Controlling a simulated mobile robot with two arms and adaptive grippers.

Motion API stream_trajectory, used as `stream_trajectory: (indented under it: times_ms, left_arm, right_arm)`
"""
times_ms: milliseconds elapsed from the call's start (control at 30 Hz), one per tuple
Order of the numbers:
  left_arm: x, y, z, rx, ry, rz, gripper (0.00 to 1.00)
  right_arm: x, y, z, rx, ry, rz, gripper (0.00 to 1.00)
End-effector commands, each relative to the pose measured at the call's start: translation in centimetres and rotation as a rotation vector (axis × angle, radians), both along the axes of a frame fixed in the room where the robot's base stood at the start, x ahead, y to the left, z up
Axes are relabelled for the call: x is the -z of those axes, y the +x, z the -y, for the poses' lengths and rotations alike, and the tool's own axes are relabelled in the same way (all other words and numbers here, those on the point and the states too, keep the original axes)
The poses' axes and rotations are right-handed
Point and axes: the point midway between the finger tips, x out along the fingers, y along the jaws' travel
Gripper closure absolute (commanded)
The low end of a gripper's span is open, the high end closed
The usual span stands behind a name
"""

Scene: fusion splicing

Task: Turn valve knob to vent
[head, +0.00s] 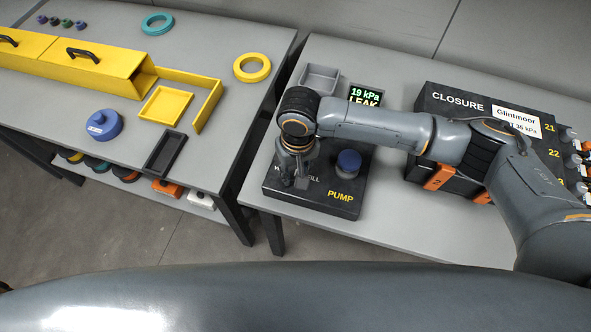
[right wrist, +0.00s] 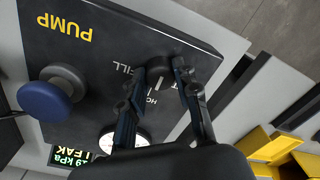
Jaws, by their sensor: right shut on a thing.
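The dark pump box (head: 325,207) stands on the right-hand table, with a yellow PUMP label and a blue-topped pump knob (head: 349,162). My right gripper (head: 296,180) points down over the left part of this box. In the right wrist view its fingers (right wrist: 167,76) are shut on the dark valve knob (right wrist: 165,65). FILL is readable beside the knob; the other labels are partly hidden by the fingers, and I cannot tell which one the knob points at. A display (head: 365,96) reads 19 kPa LEAK. My left gripper is not in view.
A white gauge (right wrist: 125,136) shows partly behind the fingers. A grey tray (head: 320,77) and a dark CLOSURE rack (head: 452,97) stand on the same table. A gap separates the tables.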

Motion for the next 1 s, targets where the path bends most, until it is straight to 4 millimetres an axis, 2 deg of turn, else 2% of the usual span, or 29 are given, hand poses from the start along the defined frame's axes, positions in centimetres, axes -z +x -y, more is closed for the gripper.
stream_trajectory:
  times_ms: [367,700,1000]
  left_arm:
    - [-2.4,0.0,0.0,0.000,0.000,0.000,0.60]
    - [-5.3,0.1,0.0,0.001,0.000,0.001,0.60]
    - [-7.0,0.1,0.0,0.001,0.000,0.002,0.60]
  right_arm:
    - [-0.4,-0.1,0.0,-0.167,-0.001,-0.003,1.00]
    - [-0.3,0.0,0.1,-0.478,-0.001,-0.004,1.00]
    - [-0.2,0.0,0.0,-0.750,0.000,-0.003,1.00]
